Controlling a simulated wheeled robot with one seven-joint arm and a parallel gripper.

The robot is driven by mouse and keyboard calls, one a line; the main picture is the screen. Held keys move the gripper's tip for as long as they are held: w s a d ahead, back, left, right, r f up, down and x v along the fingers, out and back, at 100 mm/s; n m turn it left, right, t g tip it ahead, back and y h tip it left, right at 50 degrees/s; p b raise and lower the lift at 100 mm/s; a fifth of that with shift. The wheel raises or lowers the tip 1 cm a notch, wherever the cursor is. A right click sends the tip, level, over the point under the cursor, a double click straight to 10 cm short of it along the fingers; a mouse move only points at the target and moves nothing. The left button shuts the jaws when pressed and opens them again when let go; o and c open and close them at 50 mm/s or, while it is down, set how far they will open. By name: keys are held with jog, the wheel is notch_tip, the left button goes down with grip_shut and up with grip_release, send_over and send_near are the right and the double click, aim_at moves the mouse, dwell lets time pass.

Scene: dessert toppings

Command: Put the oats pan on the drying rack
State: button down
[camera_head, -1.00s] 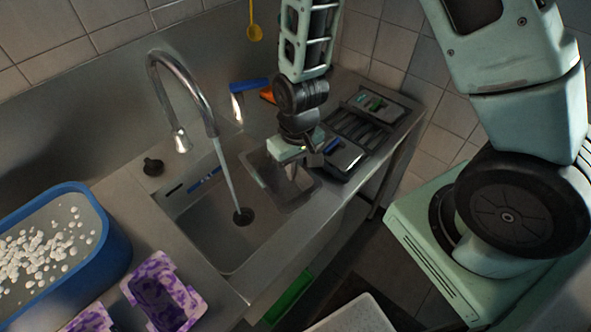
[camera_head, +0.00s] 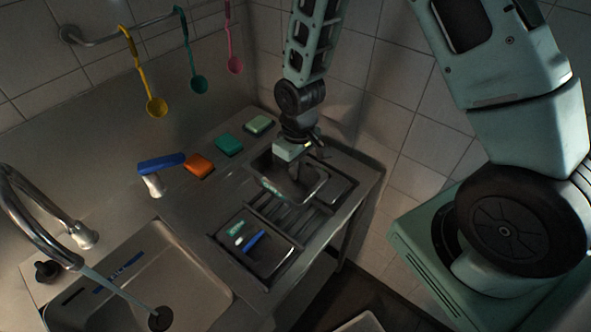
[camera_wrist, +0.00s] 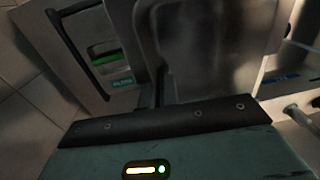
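My gripper (camera_head: 296,160) is shut on the edge of a grey metal pan (camera_head: 312,184); the fingertips are mostly hidden. The pan is over the far part of the dark slatted drying rack (camera_head: 287,217). I cannot tell whether it touches the rack. Its small label is too small to read, so I cannot confirm it is the oats pan. In the wrist view the held pan (camera_wrist: 210,50) fills the upper middle.
One pan (camera_head: 262,262) with green and blue marks lies on the rack's near end. Another pan (camera_head: 340,188) lies behind the held one. Sponges (camera_head: 229,144) line the wall side. The sink (camera_head: 190,285) has running water (camera_head: 115,292). A wall stands beyond the rack.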

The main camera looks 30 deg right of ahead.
jog(key=f+b, duration=0.2)
jog(key=f, duration=0.1)
jog(key=f+b, duration=0.3)
jog(key=f, duration=0.1)
jog(key=f+b, duration=0.3)
jog(key=shift+w+d+f, duration=0.1)
jog(key=shift+d+f, duration=0.1)
jog(key=shift+d, duration=0.05)
dwell(0.3)
jog(key=c, duration=1.6)
grip_release()
